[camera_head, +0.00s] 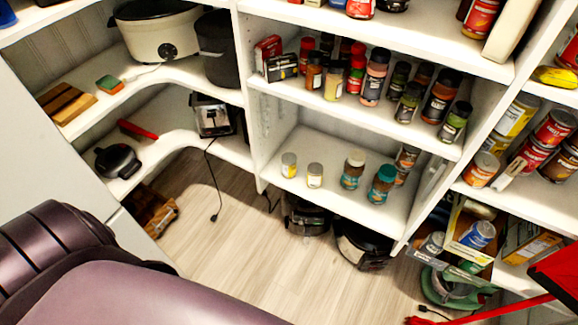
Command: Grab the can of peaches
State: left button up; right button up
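I cannot make out which can is the can of peaches, as the labels are too small to read. Several cans stand on the right shelf: a silver-topped can with an orange-red label (481,169) at its front left, a yellow can (516,114) behind, and a red can (555,128) farther right. More cans, including a blue-labelled can (478,235), sit in an open cardboard box (467,250) lower down. A dark purple part of my own body fills the lower left. Neither gripper shows.
A slow cooker (158,32) stands at upper left. Black appliances (362,244) sit under the middle shelf. A red object (556,278) juts in at lower right. The wooden floor (240,250) has clear room.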

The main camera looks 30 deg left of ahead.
aim_at(289, 160)
jog(key=i+j, duration=0.1)
jog(key=i, duration=0.3)
jog(key=i+u, duration=0.2)
jog(key=u, duration=0.2)
jog(key=i+u, duration=0.2)
jog(key=u, duration=0.15)
jog(key=i+u, duration=0.2)
jog(key=u, duration=0.2)
